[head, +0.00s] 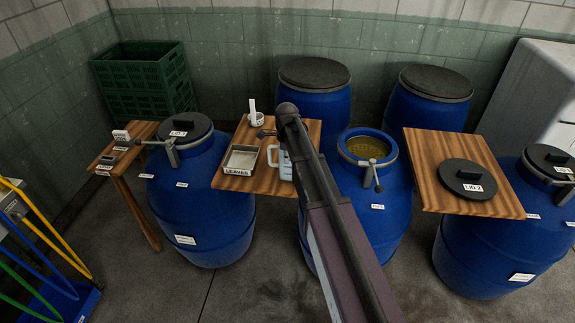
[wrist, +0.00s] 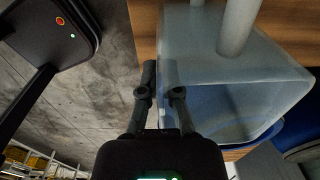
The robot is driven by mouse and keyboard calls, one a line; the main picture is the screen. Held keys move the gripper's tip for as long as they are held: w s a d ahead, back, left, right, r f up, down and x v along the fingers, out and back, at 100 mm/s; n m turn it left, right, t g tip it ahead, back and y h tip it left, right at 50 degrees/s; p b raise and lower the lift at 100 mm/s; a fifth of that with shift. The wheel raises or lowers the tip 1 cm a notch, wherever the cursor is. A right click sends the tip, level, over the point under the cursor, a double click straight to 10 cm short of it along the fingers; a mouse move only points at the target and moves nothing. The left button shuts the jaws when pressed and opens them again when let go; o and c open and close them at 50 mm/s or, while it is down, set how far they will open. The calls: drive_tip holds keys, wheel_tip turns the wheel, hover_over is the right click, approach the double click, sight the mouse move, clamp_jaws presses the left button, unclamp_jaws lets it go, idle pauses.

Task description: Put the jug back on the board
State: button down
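The jug (head: 284,165) is pale blue and see-through, and shows at the front right part of the middle wooden board (head: 229,182) in the head view. My arm covers its right side, and I cannot tell whether its base touches the board. In the head view my gripper is hidden behind my arm.
An open blue barrel (head: 350,205) stands just right. A lid (head: 467,179) lies on the right board. A lidded barrel (head: 205,215) stands left.

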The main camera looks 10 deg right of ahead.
drive_tip(key=shift+f+b, duration=0.55)
drive_tip(key=shift+f, duration=0.5)
drive_tip(key=c, duration=0.8)
unclamp_jaws()
drive_tip(key=shift+r, duration=0.1)
drive_tip(key=shift+r, duration=0.15)
wheel_tip(320, 180, up, 12)
drive_tip(key=p, duration=1.2)
drive_tip(key=shift+s, duration=0.1)
